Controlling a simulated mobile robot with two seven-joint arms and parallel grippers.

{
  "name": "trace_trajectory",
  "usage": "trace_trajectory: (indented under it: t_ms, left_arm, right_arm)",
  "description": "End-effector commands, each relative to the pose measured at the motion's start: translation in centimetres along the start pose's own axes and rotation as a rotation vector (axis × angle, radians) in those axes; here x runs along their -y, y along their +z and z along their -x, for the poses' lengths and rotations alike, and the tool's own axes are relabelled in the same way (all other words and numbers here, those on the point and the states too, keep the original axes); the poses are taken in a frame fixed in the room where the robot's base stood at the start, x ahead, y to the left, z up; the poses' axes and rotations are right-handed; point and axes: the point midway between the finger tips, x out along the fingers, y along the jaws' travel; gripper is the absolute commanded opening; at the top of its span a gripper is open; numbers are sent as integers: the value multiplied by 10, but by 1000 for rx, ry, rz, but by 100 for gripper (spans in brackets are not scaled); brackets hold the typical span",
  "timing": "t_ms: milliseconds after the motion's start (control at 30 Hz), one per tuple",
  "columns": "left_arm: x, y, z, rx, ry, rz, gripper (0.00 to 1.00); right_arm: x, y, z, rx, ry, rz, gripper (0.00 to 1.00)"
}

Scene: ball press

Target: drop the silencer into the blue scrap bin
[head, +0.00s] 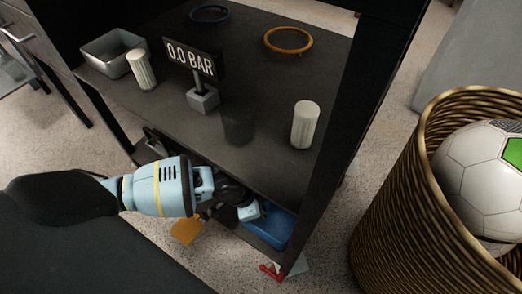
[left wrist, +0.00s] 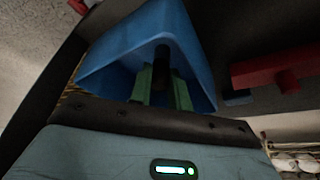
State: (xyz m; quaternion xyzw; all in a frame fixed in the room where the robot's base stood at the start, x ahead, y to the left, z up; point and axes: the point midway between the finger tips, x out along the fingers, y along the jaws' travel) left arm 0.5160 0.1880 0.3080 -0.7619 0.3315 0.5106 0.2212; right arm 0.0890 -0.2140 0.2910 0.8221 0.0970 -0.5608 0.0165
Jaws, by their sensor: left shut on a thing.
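The blue scrap bin (head: 281,232) stands low under the dark table, partly hidden by the table and my left arm. In the left wrist view the bin (left wrist: 120,45) fills the upper middle. My left gripper (head: 255,211) is beside and over the bin in the head view. Its green fingers (left wrist: 162,85) are shut on a dark narrow thing, which I take as the silencer (left wrist: 162,62). The fingers and the silencer appear against the bin's open inside; how deep they reach is unclear. The right gripper is not in view.
The tabletop (head: 265,165) above bears a "0.0 BAR" sign (head: 191,60), two white fluted cylinders (head: 305,125), a metal tray (head: 105,55) and two rings (head: 288,40). A wicker basket (head: 395,220) with a football (head: 475,165) stands right. A red part (left wrist: 275,70) is near the bin.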

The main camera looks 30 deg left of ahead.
Motion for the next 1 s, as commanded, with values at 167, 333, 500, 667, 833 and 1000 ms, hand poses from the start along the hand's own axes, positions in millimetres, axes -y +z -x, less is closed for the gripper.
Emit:
trace_trajectory:
  t_ms: [167,333,500,667,833,1000]
  left_arm:
    - [1,-1,0,-3,-2,-1,0]
    - [1,0,-1,-4,-1,-1,0]
    - [0,1,-5,-4,-1,-1,0]
    - [0,3,-9,-3,-1,-1,0]
    - [0,4,-11,-4,-2,-1,0]
    - [1,4,-11,-4,-2,-1,37]
  right_arm:
    - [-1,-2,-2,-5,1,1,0]
    - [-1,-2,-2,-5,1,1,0]
    - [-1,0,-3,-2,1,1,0]
    - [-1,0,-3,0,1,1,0]
    - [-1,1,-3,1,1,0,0]
    - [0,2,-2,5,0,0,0]
